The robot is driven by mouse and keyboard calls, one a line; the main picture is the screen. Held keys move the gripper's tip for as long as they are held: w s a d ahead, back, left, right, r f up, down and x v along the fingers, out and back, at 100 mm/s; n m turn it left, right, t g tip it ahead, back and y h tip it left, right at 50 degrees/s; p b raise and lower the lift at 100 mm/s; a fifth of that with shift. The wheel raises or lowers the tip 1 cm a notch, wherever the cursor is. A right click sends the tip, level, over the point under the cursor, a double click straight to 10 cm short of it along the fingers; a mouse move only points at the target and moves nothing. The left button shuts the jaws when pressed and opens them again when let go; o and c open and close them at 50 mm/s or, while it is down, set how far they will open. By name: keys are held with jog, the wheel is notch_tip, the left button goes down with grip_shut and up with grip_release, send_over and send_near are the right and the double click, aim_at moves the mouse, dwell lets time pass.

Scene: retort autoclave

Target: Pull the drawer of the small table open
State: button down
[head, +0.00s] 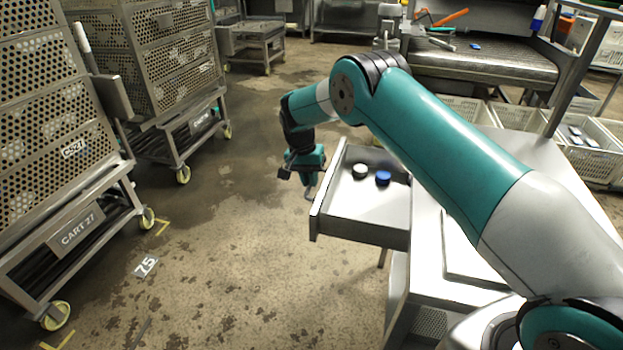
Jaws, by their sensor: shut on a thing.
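The small table (428,262) stands at the right, partly covered by my arm. Its drawer (362,222) is pulled out toward the left, and its inside shows. A white-topped round item (360,171) and a blue-topped one (383,177) stand in the drawer near its back side. My gripper (309,192) is at the outer face of the drawer front, toward its far end. It is shut on the drawer's handle, which is mostly hidden at this angle.
Perforated metal carts on wheels stand at the left, the nearer marked CART 27 (77,228). The wet floor between the carts and the drawer is clear. White crates (590,160) and a workbench (480,66) are at the back right.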

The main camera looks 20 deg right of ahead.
jog(key=shift+w, duration=0.1)
jog(key=c, duration=1.2)
grip_release()
jog(key=shift+o, duration=0.2)
jog(key=shift+r, duration=0.15)
notch_tip(320, 180, up, 17)
jog(key=w+a+p, duration=0.1)
jog(key=a+p, duration=0.1)
jog(key=p, duration=0.1)
jog(key=shift+w+a+p, duration=0.3)
jog(key=shift+w+a, duration=0.1)
jog(key=s+r+n+t+p, duration=0.1)
jog(key=s+r+n, duration=0.45)
jog(key=r, duration=0.45)
jog(key=s+a+r+n+y+p, duration=0.1)
jog(key=s+a+r+n+y, duration=0.2)
jog(key=s, duration=0.6)
jog(key=s+r+n+p, duration=0.15)
jog(key=s+r, duration=0.35)
jog(key=s, duration=0.5)
jog(key=s+a+f+n+y, duration=0.1)
jog(key=s+a+n+y, duration=0.1)
jog(key=s, duration=1.6)
jog(key=shift+a+n+y, duration=0.15)
jog(key=shift+n+y, duration=0.35)
jog(key=shift+n, duration=0.7)
